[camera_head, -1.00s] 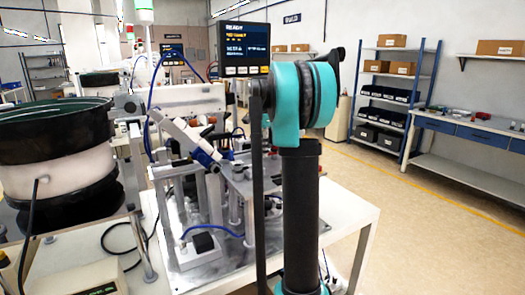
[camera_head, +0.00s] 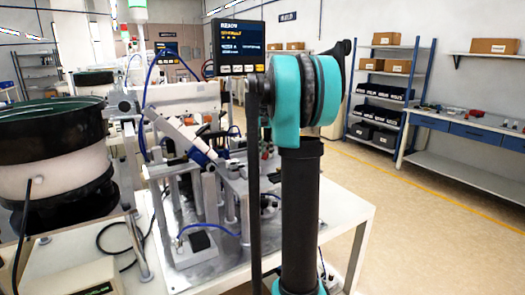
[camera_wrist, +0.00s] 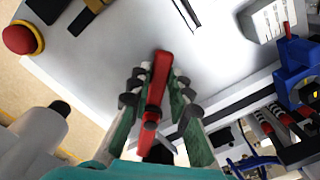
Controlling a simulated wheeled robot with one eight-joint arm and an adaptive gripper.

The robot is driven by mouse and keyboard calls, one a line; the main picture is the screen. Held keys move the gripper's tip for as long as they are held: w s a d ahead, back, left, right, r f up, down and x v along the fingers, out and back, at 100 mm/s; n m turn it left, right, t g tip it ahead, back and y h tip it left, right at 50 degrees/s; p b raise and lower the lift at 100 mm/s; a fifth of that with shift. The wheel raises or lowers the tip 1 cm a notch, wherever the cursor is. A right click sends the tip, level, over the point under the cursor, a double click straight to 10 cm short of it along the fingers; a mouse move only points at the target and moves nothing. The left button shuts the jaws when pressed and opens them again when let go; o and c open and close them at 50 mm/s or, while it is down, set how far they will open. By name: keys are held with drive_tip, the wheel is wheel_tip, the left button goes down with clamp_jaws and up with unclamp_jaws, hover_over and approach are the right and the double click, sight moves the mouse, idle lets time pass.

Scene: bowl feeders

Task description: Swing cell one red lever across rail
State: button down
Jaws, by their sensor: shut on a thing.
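The red lever (camera_wrist: 159,75) is in the wrist view, at the middle, running lengthwise between the two fingers of my gripper (camera_wrist: 154,90). The gripper is shut on the lever, with a finger along each side of it. The lever's tip sticks out past the fingertips over a pale metal plate (camera_wrist: 200,40). The lower end of the lever is partly hidden between the fingers. In the head view my own arm stands in front of the cell, and neither the gripper nor the lever can be made out there. I cannot tell the rail apart clearly.
A red button (camera_wrist: 22,38) with a yellow base is at the wrist view's upper left. A blue clamp part (camera_wrist: 298,72) is at the right. In the head view a bowl feeder (camera_head: 55,140) stands left, a display (camera_head: 240,47) stands behind my arm, and open floor (camera_head: 400,220) lies right.

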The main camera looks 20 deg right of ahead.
drive_tip(key=n, duration=0.1)
drive_tip(key=s+d+n, duration=0.1)
drive_tip(key=n, duration=0.1)
drive_tip(key=shift+d+n, duration=0.25)
drive_tip(key=shift+n, duration=0.05)
drive_tip(key=shift+d+n, duration=0.4)
drive_tip(key=shift+n, duration=0.4)
drive_tip(key=shift+d+n, duration=0.35)
drive_tip(key=shift+n, duration=0.45)
drive_tip(key=c, duration=1.4)
unclamp_jaws()
drive_tip(key=shift+s, duration=0.1)
drive_tip(key=shift+r, duration=0.1)
wheel_tip(320, 180, up, 12)
